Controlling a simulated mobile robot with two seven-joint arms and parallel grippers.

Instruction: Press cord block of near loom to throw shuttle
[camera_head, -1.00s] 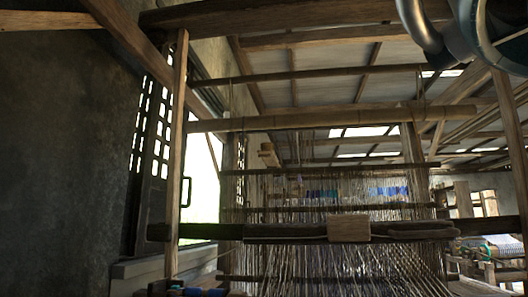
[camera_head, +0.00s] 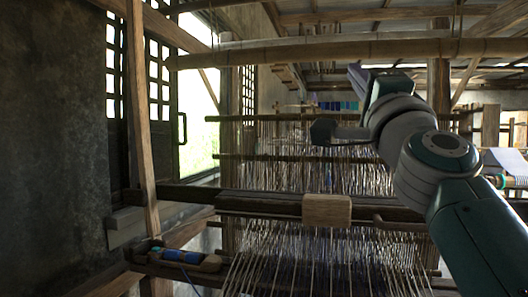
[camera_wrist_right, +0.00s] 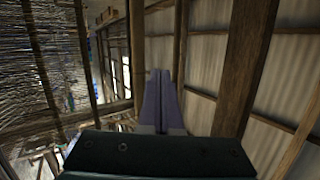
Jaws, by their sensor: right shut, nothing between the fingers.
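A pale wooden block (camera_head: 327,210), which looks like the cord block, sits on the dark horizontal beam (camera_head: 260,204) of the near loom. A shuttle-like piece with blue thread (camera_head: 182,256) lies in a wooden tray at the loom's left end. My right gripper (camera_head: 357,75) is raised above the block and slightly to its right in the head view, pointing up and not touching it. Its purple fingers are shut and empty in the right wrist view (camera_wrist_right: 160,100). My left gripper is not in view.
Warp threads (camera_head: 320,262) hang below and behind the beam. A thick pole (camera_head: 330,48) crosses above, near my right gripper's height in the picture. A wooden post (camera_head: 141,110) stands at the left. Another loom (camera_head: 505,170) is at the far right.

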